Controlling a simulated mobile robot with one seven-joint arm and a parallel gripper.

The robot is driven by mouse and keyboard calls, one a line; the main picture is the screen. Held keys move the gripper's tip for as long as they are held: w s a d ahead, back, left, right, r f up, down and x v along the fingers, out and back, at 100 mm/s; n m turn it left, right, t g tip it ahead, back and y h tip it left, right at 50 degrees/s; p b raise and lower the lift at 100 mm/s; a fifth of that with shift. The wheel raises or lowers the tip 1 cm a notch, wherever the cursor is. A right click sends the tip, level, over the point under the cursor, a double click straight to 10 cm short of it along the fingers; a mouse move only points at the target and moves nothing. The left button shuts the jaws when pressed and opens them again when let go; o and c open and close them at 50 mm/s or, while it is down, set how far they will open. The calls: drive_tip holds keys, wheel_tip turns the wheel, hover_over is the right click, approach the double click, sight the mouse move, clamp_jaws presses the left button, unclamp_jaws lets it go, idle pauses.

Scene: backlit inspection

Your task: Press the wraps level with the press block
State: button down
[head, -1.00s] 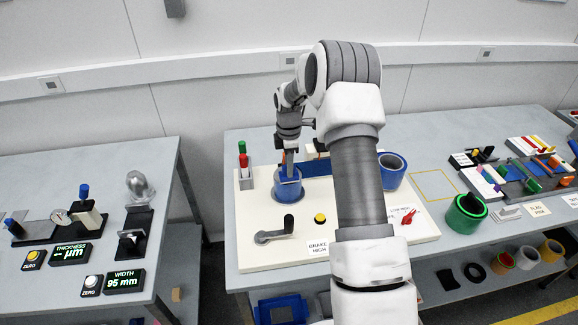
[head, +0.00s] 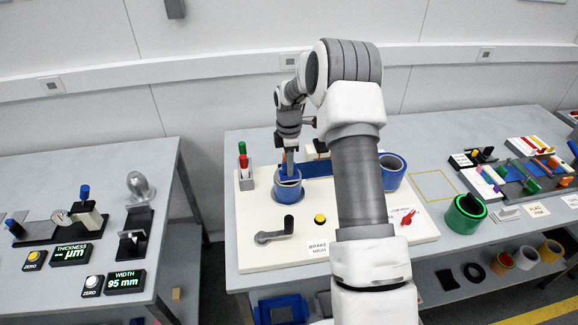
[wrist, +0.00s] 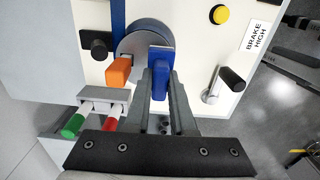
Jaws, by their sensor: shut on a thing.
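My gripper (wrist: 161,88) is shut on a blue block (wrist: 160,62), which I take to be the press block. In the wrist view the block stands in front of a round grey disc (wrist: 142,38) and covers part of it. Whether it touches the disc is hidden. In the head view my gripper (head: 289,172) is over the blue roll (head: 287,192) at the left of the cream board. The roll's top shows pale grey with blue around it. The level of the wraps is too small to tell.
An orange block (wrist: 119,70) and a black knob (wrist: 98,46) are close beside the disc. A holder with green and red handles (head: 244,160) stands left of the roll. A crank (head: 274,234), yellow button (head: 320,218) and second blue roll (head: 391,170) share the board.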

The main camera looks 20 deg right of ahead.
drive_tip(key=shift+r+p, duration=1.45)
drive_tip(key=shift+r, duration=1.5)
